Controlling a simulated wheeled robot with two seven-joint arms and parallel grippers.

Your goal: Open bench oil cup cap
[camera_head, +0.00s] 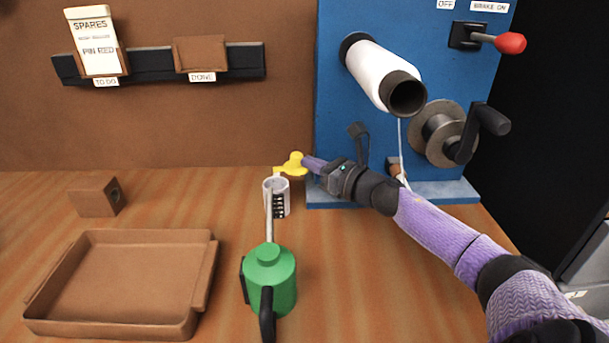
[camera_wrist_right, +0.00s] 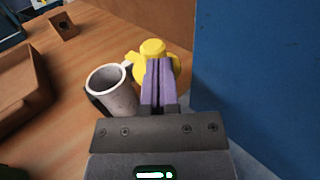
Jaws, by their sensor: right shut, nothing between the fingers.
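The bench oil cup is probably the small yellow piece (camera_head: 294,162) at the back of the bench, left of the blue panel. In the right wrist view this yellow piece (camera_wrist_right: 152,47) has a rounded knob on top and a short tab to its left. I cannot tell its cap from its body, or whether the cap is open. My right gripper (camera_head: 307,162) is shut and empty, its purple fingers (camera_wrist_right: 158,68) right at the yellow piece and partly covering it. Whether they touch is unclear. My left gripper is out of view.
A white cup (camera_head: 283,186) stands just in front of the yellow piece; a green oil can (camera_head: 269,272) is nearer, its spout crossing the cup. A brown tray (camera_head: 112,328) and a block (camera_head: 94,196) are left. The blue machine panel (camera_head: 335,95) stands close right.

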